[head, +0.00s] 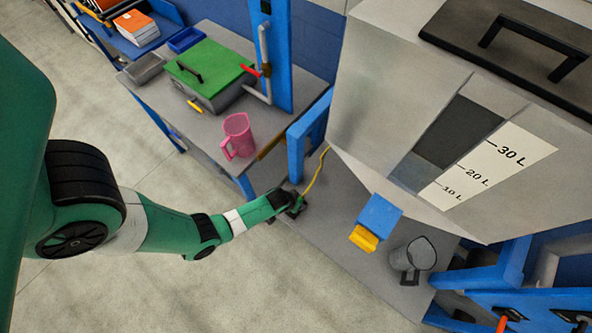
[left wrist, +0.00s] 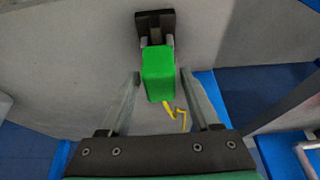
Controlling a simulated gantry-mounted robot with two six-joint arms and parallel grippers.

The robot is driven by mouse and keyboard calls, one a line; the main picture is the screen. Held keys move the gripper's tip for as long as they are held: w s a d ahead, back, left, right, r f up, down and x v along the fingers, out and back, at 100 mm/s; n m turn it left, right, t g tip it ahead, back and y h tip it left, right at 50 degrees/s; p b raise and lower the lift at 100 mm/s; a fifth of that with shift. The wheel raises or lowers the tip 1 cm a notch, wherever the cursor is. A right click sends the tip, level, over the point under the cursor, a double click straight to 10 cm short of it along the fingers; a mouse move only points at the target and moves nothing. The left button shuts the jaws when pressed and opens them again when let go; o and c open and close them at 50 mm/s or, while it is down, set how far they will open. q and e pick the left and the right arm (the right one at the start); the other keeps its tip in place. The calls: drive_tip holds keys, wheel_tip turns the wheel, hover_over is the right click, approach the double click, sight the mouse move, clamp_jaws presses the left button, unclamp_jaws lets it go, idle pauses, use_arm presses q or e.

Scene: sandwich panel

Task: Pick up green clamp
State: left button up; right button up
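The green clamp (left wrist: 158,76) is a bright green block with a dark plate (left wrist: 154,22) at its far end and a yellow cable at its near end. It lies on the grey bench top. My left gripper (left wrist: 160,80) is open, with one finger on each side of the green block and small gaps visible beside it. In the head view my left gripper (head: 284,203) reaches the bench edge and mostly hides the clamp; a small green part (head: 297,207) shows. My right gripper is in neither view.
A yellow cable (head: 317,178) runs up from the clamp. A pink jug (head: 237,136) and a green-lidded box (head: 209,70) stand on the left bench. A grey hopper (head: 380,85) with a blue and yellow outlet (head: 376,219) hangs to the right, above a clear jug (head: 414,256).

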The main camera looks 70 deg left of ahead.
use_arm(q)
clamp_jaws()
drive_tip(key=shift+r+p, duration=0.3)
drive_tip(key=shift+r, duration=0.2)
wheel_tip(320, 180, up, 3)
drive_tip(key=shift+f+p, duration=0.1)
drive_tip(key=shift+p, duration=0.65)
drive_tip(key=w+d+r+p, duration=0.1)
drive_tip(key=d+r+p, duration=0.8)
drive_tip(key=d, duration=0.5)
drive_tip(key=shift+p, duration=1)
